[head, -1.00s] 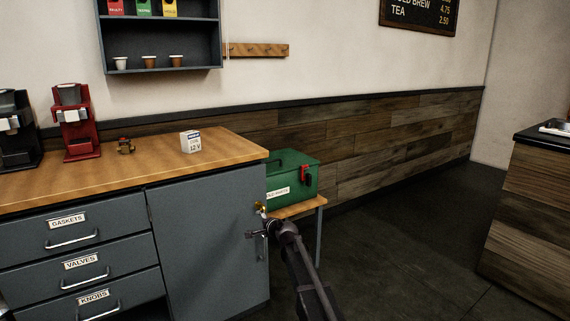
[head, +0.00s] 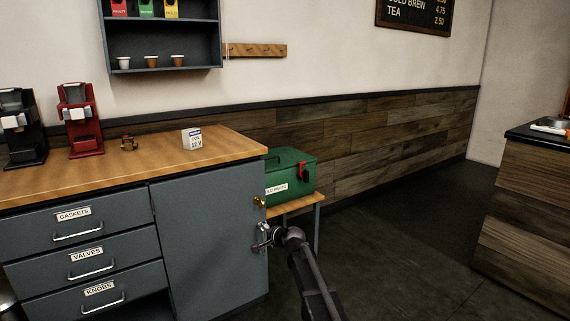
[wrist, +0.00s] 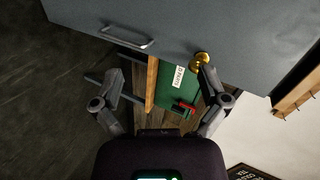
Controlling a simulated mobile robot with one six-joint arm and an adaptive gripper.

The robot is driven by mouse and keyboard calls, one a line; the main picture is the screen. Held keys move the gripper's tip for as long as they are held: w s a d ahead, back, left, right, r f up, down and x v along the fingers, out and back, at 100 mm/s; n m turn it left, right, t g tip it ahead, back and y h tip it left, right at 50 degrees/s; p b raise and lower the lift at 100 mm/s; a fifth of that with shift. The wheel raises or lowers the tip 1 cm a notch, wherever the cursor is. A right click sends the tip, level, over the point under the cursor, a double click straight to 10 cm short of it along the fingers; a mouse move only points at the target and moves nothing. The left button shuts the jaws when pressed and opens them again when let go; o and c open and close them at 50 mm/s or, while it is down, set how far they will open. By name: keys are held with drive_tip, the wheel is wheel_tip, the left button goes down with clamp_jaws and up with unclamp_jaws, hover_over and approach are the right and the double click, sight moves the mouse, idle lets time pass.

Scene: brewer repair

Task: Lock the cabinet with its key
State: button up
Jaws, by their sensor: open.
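The grey cabinet door (head: 205,245) looks closed under the wooden counter. A small brass piece (head: 259,201), seemingly the key in its lock, sits near the door's upper right edge; it also shows in the wrist view (wrist: 200,59). I cannot make out its turn angle. My gripper (head: 264,236) is just below the brass piece, in front of the door's right edge and handle. In the wrist view my gripper (wrist: 158,76) is open with nothing between its fingers. The right finger's tip is close beside the brass piece; I cannot tell whether they touch.
A green toolbox (head: 290,177) stands on a low wooden stand (head: 294,203) right of the cabinet. The door's bar handle (wrist: 128,38) shows in the wrist view. Labelled drawers (head: 85,258) are to the left. The dark floor (head: 400,245) at right is clear.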

drive_tip(key=s+d+f+n+g+h, duration=0.2)
drive_tip(key=s+d+f+n+g, duration=0.15)
drive_tip(key=s+d, duration=0.65)
drive_tip(key=s+d+f+n+g+h, duration=0.2)
drive_tip(key=s+d+f+g+h, duration=0.3)
drive_tip(key=s, duration=0.9)
drive_tip(key=s+d+f+n+g, duration=0.2)
drive_tip(key=s+d+n, duration=0.1)
drive_tip(key=s+d, duration=0.8)
wheel_tip(320, 180, up, 37)
drive_tip(key=s+a+p, duration=0.1)
drive_tip(key=s+p, duration=0.1)
drive_tip(key=p, duration=3.5)
drive_tip(key=shift+a+h, duration=0.2)
drive_tip(key=shift+h, duration=0.1)
drive_tip(key=shift+n, duration=0.25)
